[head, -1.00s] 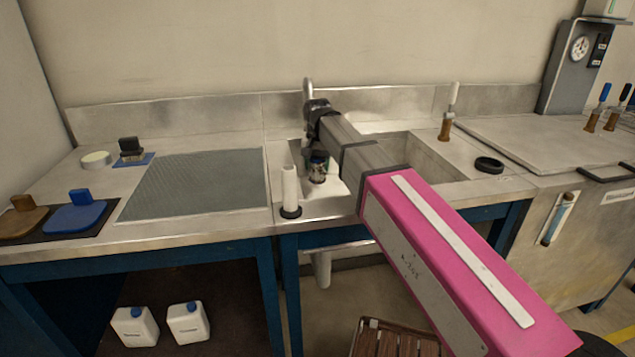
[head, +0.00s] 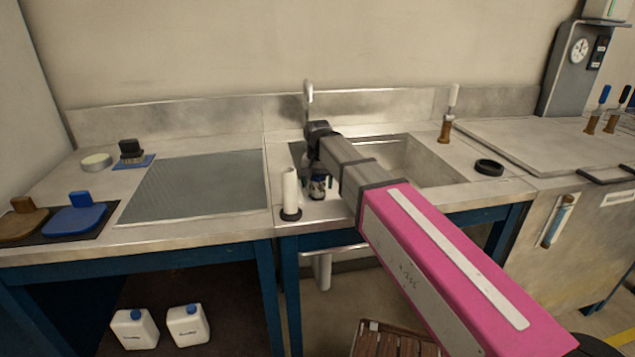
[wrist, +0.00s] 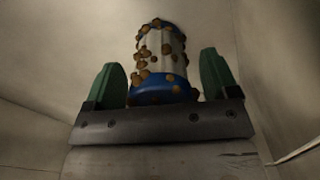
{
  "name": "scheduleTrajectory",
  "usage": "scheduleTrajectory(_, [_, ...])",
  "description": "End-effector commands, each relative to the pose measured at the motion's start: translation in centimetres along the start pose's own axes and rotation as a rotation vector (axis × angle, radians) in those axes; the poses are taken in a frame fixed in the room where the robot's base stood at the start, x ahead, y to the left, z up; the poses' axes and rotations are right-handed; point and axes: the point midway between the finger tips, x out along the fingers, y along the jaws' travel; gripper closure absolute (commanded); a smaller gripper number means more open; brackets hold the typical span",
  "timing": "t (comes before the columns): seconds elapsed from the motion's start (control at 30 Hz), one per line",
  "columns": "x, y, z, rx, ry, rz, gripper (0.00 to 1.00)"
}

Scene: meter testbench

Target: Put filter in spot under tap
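A filter, white with blue ends and brown lumps on it, sits between the green fingers of my gripper in the wrist view (wrist: 160,62). My gripper (wrist: 163,82) is shut on it, with one finger on each side. In the head view my gripper (head: 321,186) is over the left part of the sink area, below the tap (head: 308,92), and partly hides the filter. A clean white cylinder (head: 290,188) stands upright in a black ring just left of my gripper. I cannot tell whether the held filter touches anything below.
The sink basin (head: 425,160) lies right of my gripper. An empty black ring (head: 489,167) and a brown-handled brush (head: 447,115) are on the counter to the right.

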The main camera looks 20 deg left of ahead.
Motion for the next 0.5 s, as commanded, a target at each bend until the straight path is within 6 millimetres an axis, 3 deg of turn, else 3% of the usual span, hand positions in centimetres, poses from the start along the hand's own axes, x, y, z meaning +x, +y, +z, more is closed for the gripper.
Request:
scheduleTrajectory(0.33, [-0.3, 0.0, 0.0, 0.000, 0.000, 0.000, 0.19])
scheduleTrajectory(0.5, [-1.9, 0.0, 0.0, 0.000, 0.001, 0.000, 0.19])
